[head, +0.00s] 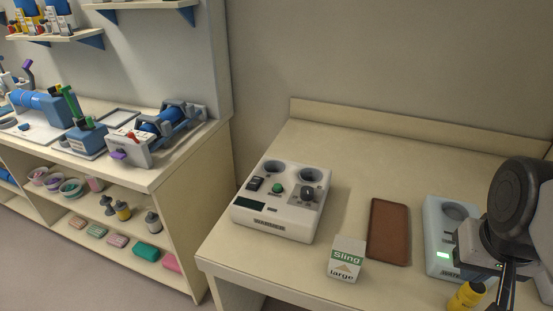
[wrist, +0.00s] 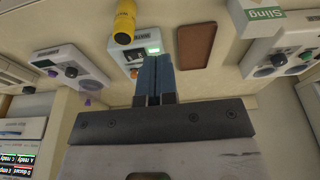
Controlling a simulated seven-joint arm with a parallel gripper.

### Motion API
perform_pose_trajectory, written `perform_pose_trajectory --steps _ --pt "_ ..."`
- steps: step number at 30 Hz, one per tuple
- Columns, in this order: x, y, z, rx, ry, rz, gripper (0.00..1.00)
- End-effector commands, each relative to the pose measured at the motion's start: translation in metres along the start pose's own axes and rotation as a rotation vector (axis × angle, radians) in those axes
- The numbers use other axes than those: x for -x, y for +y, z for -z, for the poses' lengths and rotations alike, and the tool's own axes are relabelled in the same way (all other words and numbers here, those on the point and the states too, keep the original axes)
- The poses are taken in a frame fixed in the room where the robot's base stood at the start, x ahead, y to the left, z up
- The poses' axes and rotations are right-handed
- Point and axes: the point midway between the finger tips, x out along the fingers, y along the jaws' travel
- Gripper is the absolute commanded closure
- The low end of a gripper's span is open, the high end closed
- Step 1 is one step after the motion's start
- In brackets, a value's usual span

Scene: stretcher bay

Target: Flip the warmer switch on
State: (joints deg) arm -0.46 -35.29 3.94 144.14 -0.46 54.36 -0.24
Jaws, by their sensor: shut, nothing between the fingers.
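The white warmer (head: 300,228), labelled on its front, stands on the bench in the middle of the head view. Its top carries a black switch (head: 254,184), a green button (head: 278,188), a dark knob (head: 308,192) and two round wells. Whether the switch is on or off is too small to tell. The warmer also shows at the right of the wrist view (wrist: 258,62). My gripper (wrist: 155,58) has its blue fingers together and empty. It is well away from the warmer, by a pale blue device (head: 437,215) with a lit green display.
A Sling box (head: 346,257) stands just right of the warmer's front. A brown pad (head: 388,230) lies between the warmer and the pale blue device. A yellow bottle (head: 466,297) stands at the front right. Another white device (wrist: 75,65) is left in the wrist view.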

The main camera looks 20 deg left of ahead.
Motion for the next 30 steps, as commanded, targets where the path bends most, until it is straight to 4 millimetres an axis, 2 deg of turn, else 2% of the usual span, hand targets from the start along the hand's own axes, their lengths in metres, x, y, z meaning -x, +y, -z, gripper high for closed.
perform_pose_trajectory --steps 8,14,30 --pt "0.006 -0.02 0.034 0.124 -0.028 0.02 1.0" --pt "0.011 -0.043 0.066 0.246 -0.056 0.042 1.0" --pt "0.015 -0.124 0.147 0.586 -0.123 0.101 1.0"
